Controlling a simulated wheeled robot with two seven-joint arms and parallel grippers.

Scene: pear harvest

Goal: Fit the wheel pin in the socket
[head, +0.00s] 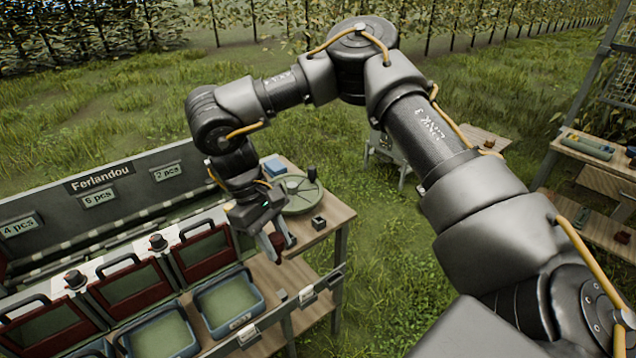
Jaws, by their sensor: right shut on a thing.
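My right gripper (278,243) points down over the right end of the wooden bench. It is shut on a small dark reddish-brown thing (284,231), likely the wheel pin; the fingers partly hide it. A pale green round wheel (301,199) lies on the bench just behind the gripper, with a black upright knob (312,174) at its far right edge. A small dark square block (319,222), seemingly with an opening on top and likely the socket, stands right of the gripper near the bench edge, apart from the held thing. My left gripper is not in view.
A blue thing (274,167) lies behind the wheel. Another wooden bench (600,150) stands far right, with grass between.

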